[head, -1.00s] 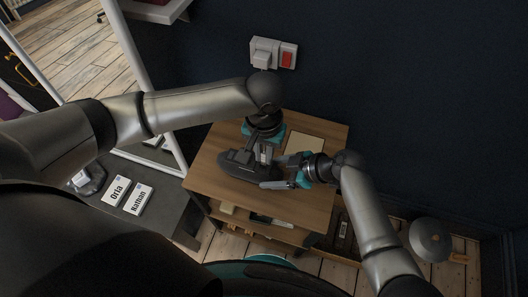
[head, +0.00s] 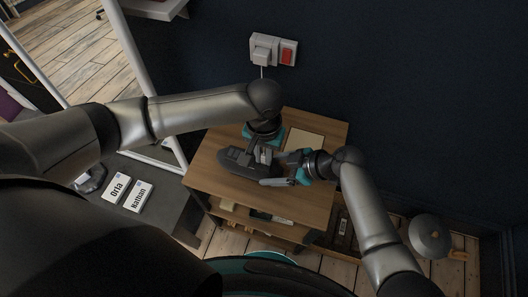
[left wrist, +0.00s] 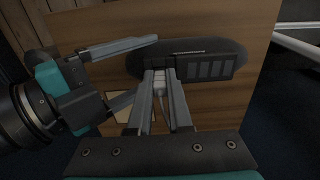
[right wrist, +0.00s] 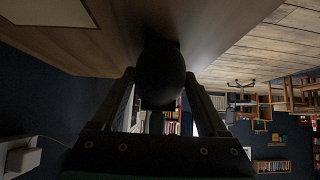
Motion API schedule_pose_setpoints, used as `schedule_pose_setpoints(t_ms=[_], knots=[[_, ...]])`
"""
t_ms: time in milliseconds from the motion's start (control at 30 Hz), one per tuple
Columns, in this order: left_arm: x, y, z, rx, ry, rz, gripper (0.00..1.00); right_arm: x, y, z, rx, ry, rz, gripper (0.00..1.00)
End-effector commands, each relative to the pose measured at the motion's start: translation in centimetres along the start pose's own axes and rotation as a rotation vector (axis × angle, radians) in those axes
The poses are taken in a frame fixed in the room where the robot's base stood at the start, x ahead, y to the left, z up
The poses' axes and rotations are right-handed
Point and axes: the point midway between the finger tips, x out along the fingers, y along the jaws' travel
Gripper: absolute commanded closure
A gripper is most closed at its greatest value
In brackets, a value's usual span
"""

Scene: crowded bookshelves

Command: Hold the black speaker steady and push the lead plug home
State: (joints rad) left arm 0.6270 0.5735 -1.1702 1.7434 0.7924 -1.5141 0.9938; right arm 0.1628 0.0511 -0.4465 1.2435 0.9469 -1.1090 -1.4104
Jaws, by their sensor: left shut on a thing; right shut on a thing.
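The black speaker (head: 236,158), long and rounded, is on the wooden top of a small cabinet. My right gripper (head: 290,168) is shut on its right end in the head view; the rounded black end (right wrist: 162,75) sits between those fingers in the right wrist view. My left gripper (left wrist: 160,98) is shut on the pale lead plug (left wrist: 160,84) at the speaker's edge. The plug points at the speaker (left wrist: 205,48) and its tip meets the black body, beside a row of grey panels. The socket is hidden, so I cannot tell how deep the plug sits.
The cabinet top (head: 208,166) has free room around the speaker. A pale flat item (head: 304,146) lies behind it. A wall socket with a red switch (head: 288,53) is above. Name cards (head: 137,197) lie on a dark surface at left. A grey lamp-like object (head: 430,236) stands at lower right.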

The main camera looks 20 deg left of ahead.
Motion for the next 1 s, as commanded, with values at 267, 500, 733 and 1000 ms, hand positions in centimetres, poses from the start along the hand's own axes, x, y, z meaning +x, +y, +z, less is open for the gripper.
schedule_pose_setpoints(t_ms=[267,500,733,1000], knots=[[0.1,0.0,0.0,0.0,0.0,0.001,0.58,0.0,0.0,0.1,0.0,-0.003,-0.001,0.64],[0.1,0.0,0.0,0.0,0.0,0.001,0.48,0.0,0.0,0.1,0.0,-0.003,-0.001,0.64],[-0.8,0.1,-0.1,0.001,0.002,0.004,0.48,0.0,0.0,0.1,0.0,-0.003,-0.001,0.64],[-6.1,0.0,-0.1,0.002,0.005,0.002,0.48,0.0,0.0,0.1,0.0,-0.003,-0.001,0.64]])
